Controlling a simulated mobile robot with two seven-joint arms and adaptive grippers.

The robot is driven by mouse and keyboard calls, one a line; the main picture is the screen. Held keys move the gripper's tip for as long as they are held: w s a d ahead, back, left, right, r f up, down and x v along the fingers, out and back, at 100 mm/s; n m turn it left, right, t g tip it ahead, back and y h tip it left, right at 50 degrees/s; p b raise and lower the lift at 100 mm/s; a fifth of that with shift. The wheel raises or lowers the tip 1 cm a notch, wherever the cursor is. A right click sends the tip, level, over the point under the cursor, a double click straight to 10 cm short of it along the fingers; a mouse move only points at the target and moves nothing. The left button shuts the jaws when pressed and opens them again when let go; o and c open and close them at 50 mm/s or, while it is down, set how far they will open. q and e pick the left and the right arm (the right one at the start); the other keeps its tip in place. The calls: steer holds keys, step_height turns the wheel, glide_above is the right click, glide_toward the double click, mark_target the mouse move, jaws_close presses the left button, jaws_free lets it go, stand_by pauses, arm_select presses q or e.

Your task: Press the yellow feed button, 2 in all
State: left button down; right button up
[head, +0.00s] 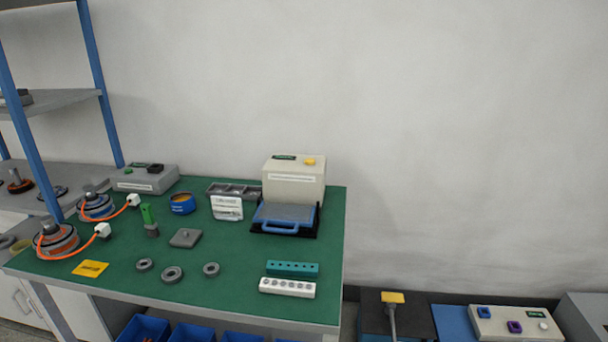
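The yellow feed button (309,161) sits on the top right of a cream box (294,183) at the back right corner of the green table. The box has a small dark green display (284,157) on its top left and a white label strip on its front. A tray with a blue handle (282,226) stands in a black holder in front of the box. Nothing touches the button. Neither of my grippers shows in the head view.
The green table (225,255) holds two hub motors with orange cables at left, a grey box (146,178), grey rings, a teal block (292,269) and a white block (287,288). Another control box (514,323) stands low at right. Shelving rises at left.

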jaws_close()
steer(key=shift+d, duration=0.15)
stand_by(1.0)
